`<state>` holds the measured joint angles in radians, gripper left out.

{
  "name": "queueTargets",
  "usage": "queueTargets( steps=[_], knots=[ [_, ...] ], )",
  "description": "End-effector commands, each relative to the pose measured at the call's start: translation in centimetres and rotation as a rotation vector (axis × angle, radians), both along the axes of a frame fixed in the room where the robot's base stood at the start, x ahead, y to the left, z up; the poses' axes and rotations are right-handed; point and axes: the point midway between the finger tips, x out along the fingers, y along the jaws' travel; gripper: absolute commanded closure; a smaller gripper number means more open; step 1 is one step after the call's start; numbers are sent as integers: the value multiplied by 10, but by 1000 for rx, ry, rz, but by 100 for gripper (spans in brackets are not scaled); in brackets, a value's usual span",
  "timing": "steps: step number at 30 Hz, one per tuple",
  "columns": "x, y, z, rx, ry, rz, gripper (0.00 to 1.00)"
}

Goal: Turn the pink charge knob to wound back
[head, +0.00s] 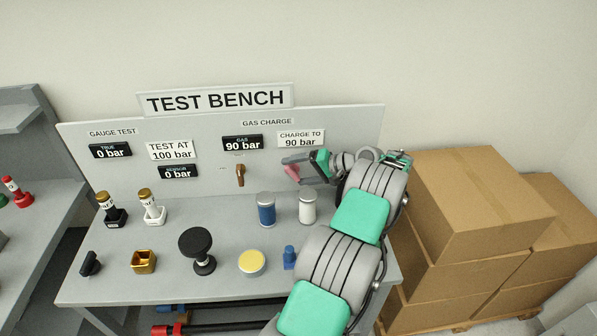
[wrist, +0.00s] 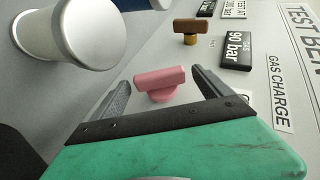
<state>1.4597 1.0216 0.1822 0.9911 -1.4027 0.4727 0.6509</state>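The pink charge knob (wrist: 160,82) is a bar-shaped handle on a short round base on the bench's back panel. In the wrist view it sits between the two spread fingers of my gripper (wrist: 165,92), with a visible gap on each side. In the head view the knob (head: 291,170) shows just left of my gripper (head: 299,168), partly hidden by it. My gripper is open and holds nothing. The gas display (head: 242,142) reads 90 bar, and the sign (head: 300,139) beside it says charge to 90 bar.
A brown-orange knob (head: 240,174) is on the panel left of the pink one. A white cylinder (head: 308,207) and a blue cylinder (head: 266,209) stand on the bench below my gripper. Cardboard boxes (head: 477,205) are stacked at the right.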

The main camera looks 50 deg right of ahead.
Motion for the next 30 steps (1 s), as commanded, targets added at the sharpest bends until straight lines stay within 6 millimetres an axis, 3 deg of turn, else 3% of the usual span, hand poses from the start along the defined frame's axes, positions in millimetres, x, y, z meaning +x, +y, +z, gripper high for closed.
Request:
queueTargets(
  steps=[9,14,23,30],
  knots=[
    [0,0,2,-1,0,0,9],
    [0,-1,25,-7,-2,0,9],
    [-28,48,103,-4,-3,10,9],
    [-71,84,119,2,0,-5,9]
  ],
)
